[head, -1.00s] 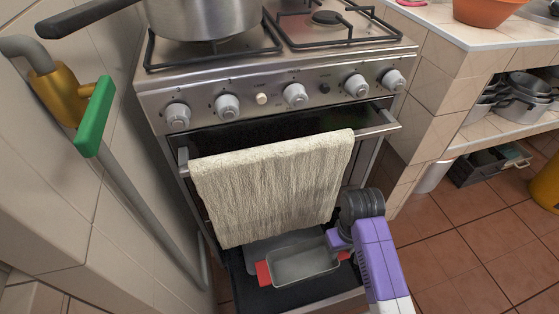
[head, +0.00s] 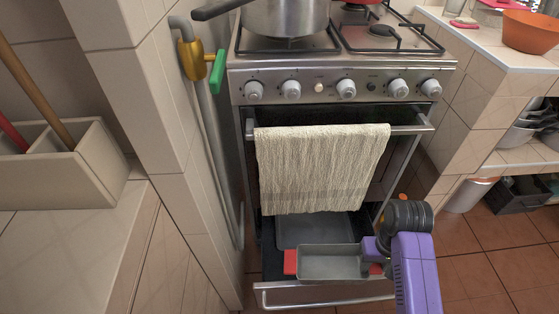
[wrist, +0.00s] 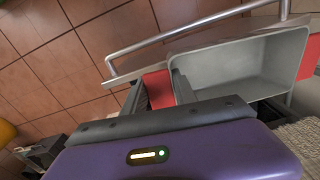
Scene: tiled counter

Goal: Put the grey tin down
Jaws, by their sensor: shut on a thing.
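The grey tin (head: 330,265) is a rectangular loaf tin with a red grip at each end. My gripper (head: 376,264) is shut on the red grip at its right end. The tin is over the open drawer below the oven, near the drawer's front; I cannot tell if it touches anything beneath. In the wrist view the tin (wrist: 245,65) is empty, and my gripper's fingers (wrist: 158,88) lie either side of the near red grip. The far red grip shows beyond it.
A grey tray (head: 315,230) lies in the drawer behind the tin. The drawer front has a metal bar handle (head: 325,302). A cream towel (head: 320,165) hangs from the oven door handle above. A tiled wall stands close on the left; open floor (head: 480,245) lies right.

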